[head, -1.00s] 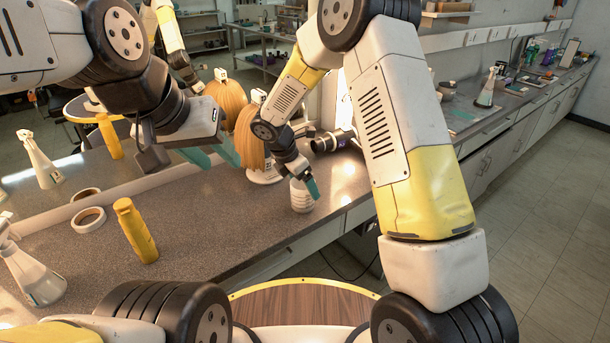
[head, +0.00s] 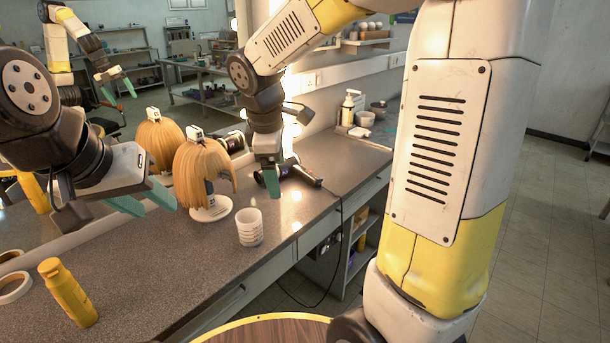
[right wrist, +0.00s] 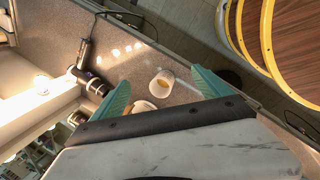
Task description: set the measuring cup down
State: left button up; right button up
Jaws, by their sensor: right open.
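The measuring cup (head: 250,227), white and translucent with ring markings, stands upright on the grey speckled counter (head: 190,262) near its front edge. My right gripper (head: 268,180) is open and empty above and behind the cup, apart from it. In the right wrist view the cup (right wrist: 161,84) shows between the two spread teal fingers, beyond their tips, with a yellowish patch inside it. My left gripper (head: 146,200) is open and empty over the counter at left.
A blond wig on a white stand (head: 207,207) is just left of the cup. A dark hair dryer (head: 300,172) lies behind it. A mirror along the back reflects the wig and arm.

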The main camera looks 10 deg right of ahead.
jog(key=s+d+r+m+t+y, duration=0.1)
jog(key=s+d+r+m, duration=0.2)
jog(key=s+m, duration=0.4)
jog(key=s+d+r+m+t+y, duration=0.2)
jog(key=s+d+r+m, duration=0.1)
jog(key=s+m, duration=0.4)
jog(key=shift+s+d+m+y, duration=0.25)
jog(key=shift+s+m+y, duration=0.05)
jog(key=shift+s, duration=0.75)
